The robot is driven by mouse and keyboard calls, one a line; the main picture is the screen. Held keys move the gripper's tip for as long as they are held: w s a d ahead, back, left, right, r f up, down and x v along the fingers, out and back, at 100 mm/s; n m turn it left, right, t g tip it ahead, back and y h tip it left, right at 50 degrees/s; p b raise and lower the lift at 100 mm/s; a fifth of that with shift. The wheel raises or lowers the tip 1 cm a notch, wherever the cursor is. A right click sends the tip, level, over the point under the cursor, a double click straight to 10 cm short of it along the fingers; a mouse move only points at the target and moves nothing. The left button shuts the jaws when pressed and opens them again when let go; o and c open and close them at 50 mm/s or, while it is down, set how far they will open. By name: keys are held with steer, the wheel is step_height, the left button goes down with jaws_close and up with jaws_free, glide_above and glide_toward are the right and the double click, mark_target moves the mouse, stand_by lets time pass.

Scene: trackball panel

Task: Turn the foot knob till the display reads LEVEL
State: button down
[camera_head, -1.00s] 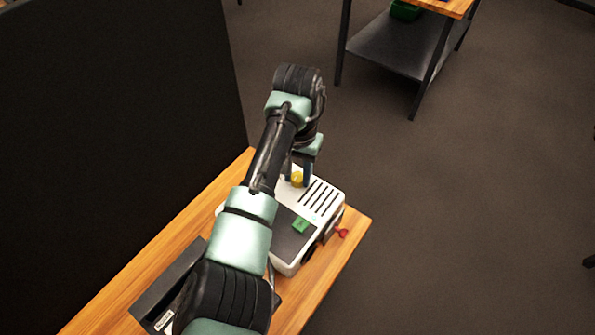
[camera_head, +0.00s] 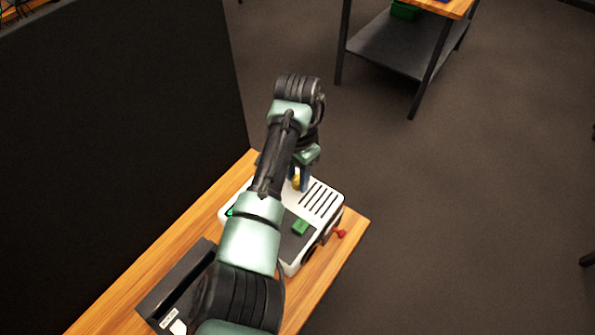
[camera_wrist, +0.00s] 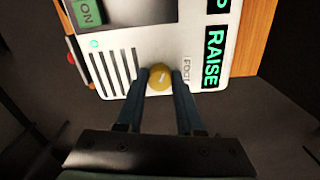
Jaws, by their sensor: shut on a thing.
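The foot knob (camera_wrist: 160,79) is a round yellow knob with a pale mark, on a white panel (camera_wrist: 202,80). My gripper (camera_wrist: 160,82) is shut on it in the wrist view, one blue finger on each side. In the head view the knob (camera_head: 296,182) is partly hidden by my gripper (camera_head: 300,180). The black display (camera_wrist: 211,55) right of the knob shows green letters reading RAISE. Part of another dark sign with a green letter is cut off above it. A small label beside the knob seems to read FOOT.
The panel has dark slots (camera_head: 322,199), a green ON button (camera_head: 300,227) and a red part (camera_head: 341,233) at its right side. It stands on a wooden table (camera_head: 335,262). A dark box (camera_head: 172,290) lies front left; a black partition (camera_head: 120,130) rises behind left.

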mark_target(297, 179)
steer(key=m+p, duration=0.1)
steer(key=m, duration=0.4)
steer(key=shift+w+r+m, duration=0.1)
steer(key=shift+m, duration=0.3)
stand_by(0.4)
steer(key=c, duration=0.5)
jaws_free()
steer(key=shift+c, duration=0.2)
step_height(297, 179, up, 13)
steer(key=shift+p, duration=0.35)
